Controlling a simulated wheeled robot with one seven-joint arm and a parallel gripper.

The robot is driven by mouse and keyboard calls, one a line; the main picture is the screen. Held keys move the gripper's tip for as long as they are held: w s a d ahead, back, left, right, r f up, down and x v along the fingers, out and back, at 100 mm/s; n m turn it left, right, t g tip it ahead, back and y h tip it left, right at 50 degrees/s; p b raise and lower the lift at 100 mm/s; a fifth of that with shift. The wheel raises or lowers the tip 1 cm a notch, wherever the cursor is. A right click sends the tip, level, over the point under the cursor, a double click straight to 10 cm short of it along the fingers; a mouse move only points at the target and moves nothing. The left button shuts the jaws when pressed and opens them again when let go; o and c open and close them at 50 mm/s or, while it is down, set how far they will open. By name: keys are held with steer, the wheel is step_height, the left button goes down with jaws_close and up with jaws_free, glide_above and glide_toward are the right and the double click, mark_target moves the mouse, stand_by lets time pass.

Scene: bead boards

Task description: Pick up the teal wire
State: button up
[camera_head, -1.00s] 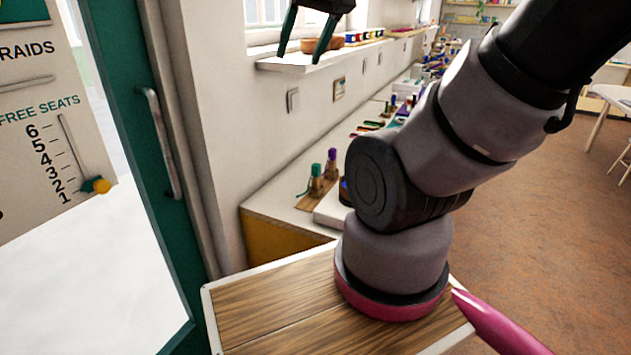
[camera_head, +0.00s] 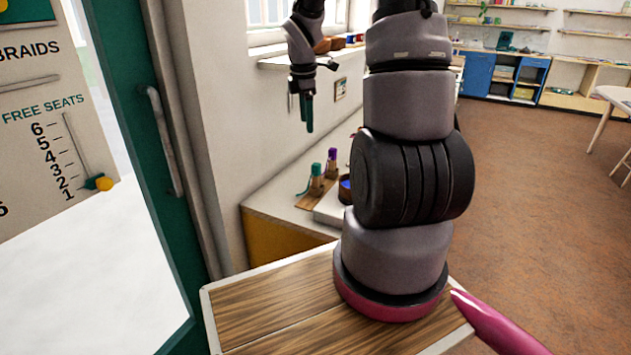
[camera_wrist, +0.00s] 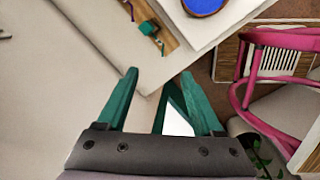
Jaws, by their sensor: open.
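The teal wire (camera_head: 303,190) hangs from the teal-topped wooden peg (camera_head: 316,177) on a small wooden board near the front of the counter. In the wrist view the teal peg top (camera_wrist: 149,28) is small at the top of the picture, with the short teal wire (camera_wrist: 160,45) beside it. My gripper (camera_head: 309,128) is above the counter by the wall, pointing down, well apart from the wire.
A purple-topped peg (camera_head: 331,160) stands close behind the teal one on the same board (camera_head: 312,203). A white tray (camera_head: 328,214) with a blue round dish (camera_wrist: 203,4) is right beside them. The wall and window sill (camera_head: 290,62) bound the left side.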

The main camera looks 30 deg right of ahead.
mark_target(316, 175)
steer(key=w+f+n, duration=0.1)
steer(key=f+n, duration=0.2)
steer(key=f, duration=0.2)
steer(key=w+d+f+n+g, duration=0.1)
steer(key=f+n, duration=0.2)
steer(key=f, duration=0.3)
steer(key=w+d+f+n+y, duration=0.1)
steer(key=f+n, duration=0.2)
steer(key=f, duration=0.3)
steer(key=shift+d+f+g, duration=0.15)
steer(key=shift+f+g, duration=0.05)
steer(key=shift+g, duration=0.2)
steer(key=w+d, duration=0.2)
steer(key=d, duration=0.1)
steer(key=shift+w+r, duration=0.15)
steer(key=shift+r, duration=0.15)
steer(key=shift+w+d+f, duration=0.1)
steer(key=shift+w+d, duration=0.05)
step_height(316, 175, down, 7)
steer(key=shift+f, duration=0.15)
jaws_close()
